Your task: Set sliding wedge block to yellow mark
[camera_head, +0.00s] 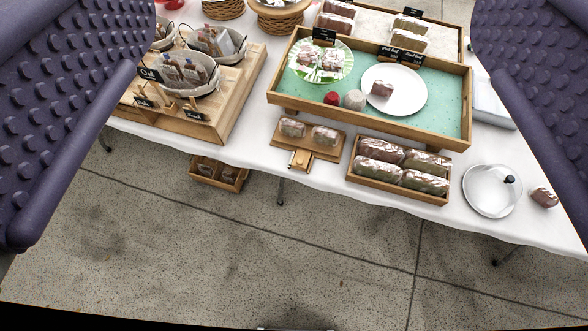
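My gripper (312,60) is wide open, with one purple studded finger at the left edge and the other at the right edge. Nothing is between the fingers at close range; the table lies well beyond them. A small wooden stand (312,149) sits near the table's front edge with two wrapped loaves on it. A small light wooden block (300,159) shows at the stand's front side and may be the sliding wedge block. I cannot make out a clear yellow mark at this distance.
The white-clothed table (240,143) holds a teal-lined tray (440,117), a crate of wrapped loaves (400,190), a glass dome (490,190) and a wooden stepped rack (235,105) with baskets. A small crate (217,175) is below the table. The concrete floor in front is clear.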

